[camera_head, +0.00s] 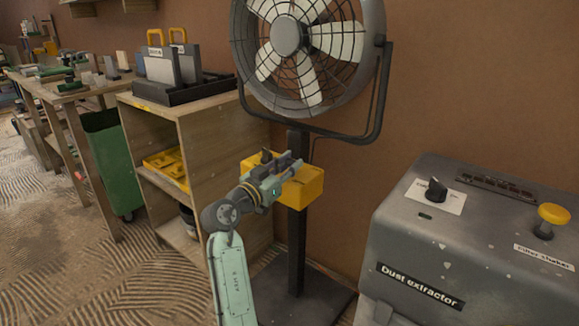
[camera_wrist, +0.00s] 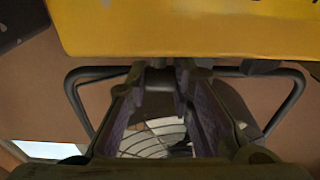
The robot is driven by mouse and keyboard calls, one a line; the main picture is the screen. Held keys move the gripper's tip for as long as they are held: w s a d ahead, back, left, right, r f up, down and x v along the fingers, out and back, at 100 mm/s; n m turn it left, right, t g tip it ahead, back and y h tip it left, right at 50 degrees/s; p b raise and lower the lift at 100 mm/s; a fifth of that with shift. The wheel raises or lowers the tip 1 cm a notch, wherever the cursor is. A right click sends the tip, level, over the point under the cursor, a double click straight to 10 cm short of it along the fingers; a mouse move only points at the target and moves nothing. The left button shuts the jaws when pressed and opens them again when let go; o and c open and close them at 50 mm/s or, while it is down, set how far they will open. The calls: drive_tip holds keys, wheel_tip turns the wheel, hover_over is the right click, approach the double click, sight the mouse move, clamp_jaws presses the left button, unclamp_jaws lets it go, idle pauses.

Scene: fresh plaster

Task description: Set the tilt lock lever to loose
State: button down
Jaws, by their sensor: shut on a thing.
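The drum fan (camera_head: 305,45) hangs in a dark yoke (camera_head: 378,100) on a black post (camera_head: 297,240). A yellow box (camera_head: 305,185) is fixed on the post below the yoke. My gripper (camera_head: 292,163) is at the top front of this box. In the wrist view the yellow box (camera_wrist: 190,28) fills the top, and my gripper's fingers (camera_wrist: 165,75) close around a small dark piece beside it, which appears to be the tilt lock lever (camera_wrist: 158,78). My fingers hide most of the lever, and its setting cannot be read.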

drive_tip(key=c, duration=1.4)
unclamp_jaws()
drive_tip(key=v, duration=1.2)
drive_tip(key=shift+r, duration=0.1)
